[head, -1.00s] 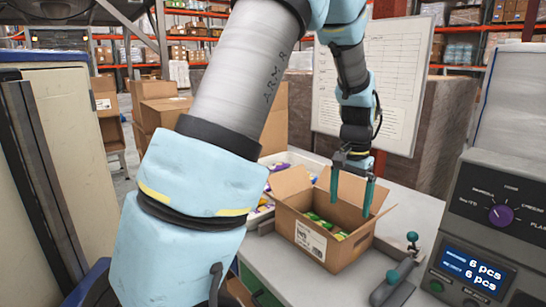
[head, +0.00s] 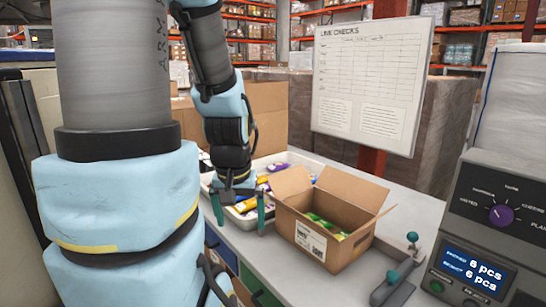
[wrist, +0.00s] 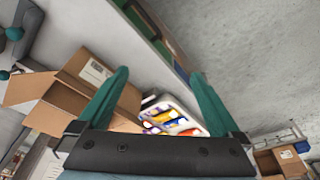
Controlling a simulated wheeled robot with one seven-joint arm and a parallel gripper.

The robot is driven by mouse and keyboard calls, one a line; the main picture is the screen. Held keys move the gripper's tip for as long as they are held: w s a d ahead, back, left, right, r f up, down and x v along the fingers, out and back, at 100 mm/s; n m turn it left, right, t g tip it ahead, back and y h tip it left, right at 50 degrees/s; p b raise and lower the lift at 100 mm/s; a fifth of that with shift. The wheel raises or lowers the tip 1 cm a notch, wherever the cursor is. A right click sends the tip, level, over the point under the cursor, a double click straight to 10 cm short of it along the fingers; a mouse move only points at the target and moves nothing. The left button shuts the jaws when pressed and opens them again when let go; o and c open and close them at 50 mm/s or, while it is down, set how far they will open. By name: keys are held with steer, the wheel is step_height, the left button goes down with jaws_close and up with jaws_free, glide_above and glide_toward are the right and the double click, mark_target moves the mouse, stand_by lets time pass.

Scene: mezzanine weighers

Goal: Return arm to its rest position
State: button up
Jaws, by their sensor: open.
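My gripper (head: 240,212) hangs fingers down in the head view, at the front edge of the bench and left of the open cardboard box. Its two teal fingers are apart with nothing between them, and they also show spread in the wrist view (wrist: 155,98). The cardboard box (head: 318,251) stands on the bench with its flaps up and green packs (head: 322,223) inside. It shows at the left in the wrist view (wrist: 85,88). My arm's blue and grey links cover the left part of the head view.
A white tray (head: 304,160) of colourful packs stands behind the gripper. A weigher console (head: 497,225) stands at the right, and a small teal-knobbed lever (head: 392,277) sits near it. A whiteboard (head: 370,85) rises behind the bench.

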step_height(320, 180, down, 11)
steer(key=s+g+b, duration=0.1)
steer(key=b, duration=0.7)
steer(key=shift+s+d+b, duration=0.2)
steer(key=shift+d+b, duration=0.05)
steer(key=shift+b, duration=0.15)
steer(key=shift+r, duration=0.1)
steer(key=shift+c, duration=0.2)
stand_by(0.8)
